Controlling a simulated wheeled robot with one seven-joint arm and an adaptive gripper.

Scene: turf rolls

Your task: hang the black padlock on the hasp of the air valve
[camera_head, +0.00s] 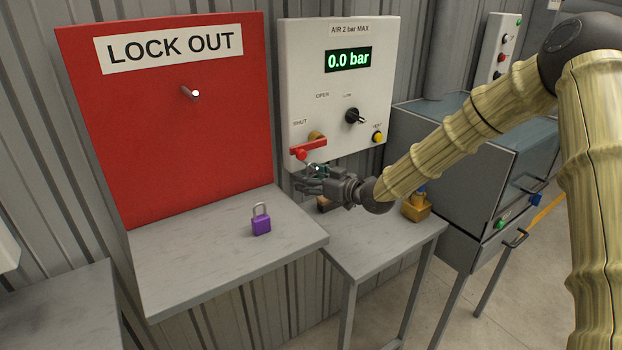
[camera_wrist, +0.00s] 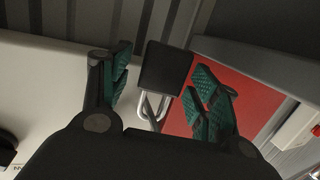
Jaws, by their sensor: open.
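The black padlock (camera_wrist: 166,68) shows in the wrist view between the spread green-padded fingers of my gripper (camera_wrist: 162,90), with a visible gap on each side. Its silver shackle (camera_wrist: 142,105) points toward my palm, and a dark strip passes at the shackle; I cannot tell for certain whether it goes through. In the head view my gripper (camera_head: 308,181) is open just below the red valve handle (camera_head: 309,149) on the white air panel (camera_head: 294,90). The handle lies level beside "SHUT". The padlock and hasp cannot be made out there, behind or among the fingers.
A purple padlock (camera_head: 261,220) stands on the left grey shelf (camera_head: 200,262) below the red LOCK OUT board (camera_head: 90,130) with its peg (camera_head: 188,92). A brass-coloured padlock (camera_head: 416,207) and a small brown object (camera_head: 323,204) are on the right table (camera_head: 375,240), under my arm.

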